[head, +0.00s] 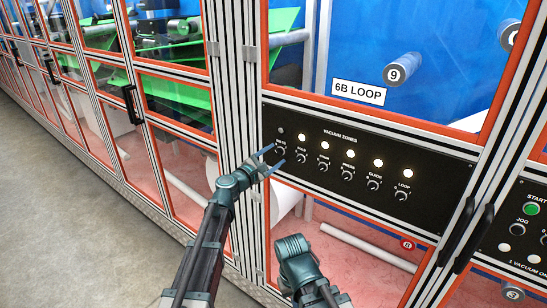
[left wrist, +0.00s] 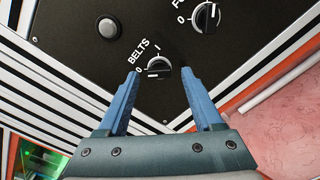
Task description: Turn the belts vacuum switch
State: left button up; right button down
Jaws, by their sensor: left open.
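The belts vacuum switch (head: 279,151) is a small black knob at the left end of the black "VACUUM ZONES" panel (head: 330,190). In the left wrist view the belts knob (left wrist: 158,68) sits under the label BELTS, between marks 0 and I. Its white mark seems to point toward the 0 side. My left gripper (head: 275,157) is open at the knob. In the left wrist view its blue fingers (left wrist: 161,76) stand on either side of the knob, with gaps. The lamp above the belts switch (head: 281,131) is dark.
More knobs sit to the right, the closest labelled FOLD (left wrist: 207,16), each with a lit lamp. A panel with a green START button (head: 531,209) is farther right. Black door handles (head: 465,235) stick out between the panels. Clear floor (head: 70,200) lies at left.

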pick_arm(q)
jog(key=shift+s, duration=0.1)
jog(key=v, duration=1.3)
jog(key=shift+s+a, duration=0.25)
jog(key=s+d+f+m+g+y, duration=0.3)
jog(key=s+f+m+g, duration=0.7)
jog(key=f+m, duration=0.4)
jog(key=s+a+f+m+g+y, duration=0.4)
jog(key=s+a+f+m+y, duration=0.3)
jog(key=s+a, duration=0.45)
jog(key=s+d+m+y, duration=0.1)
jog(key=s+d+m, duration=0.1)
jog(key=s+d, duration=0.4)
jog(key=d+f, duration=0.1)
jog(key=d, duration=0.4)
jog(key=shift+s+d+m+g+y, duration=0.15)
jog(key=shift+s+m+g+y, duration=0.15)
jog(key=shift+m+g+y, duration=0.1)
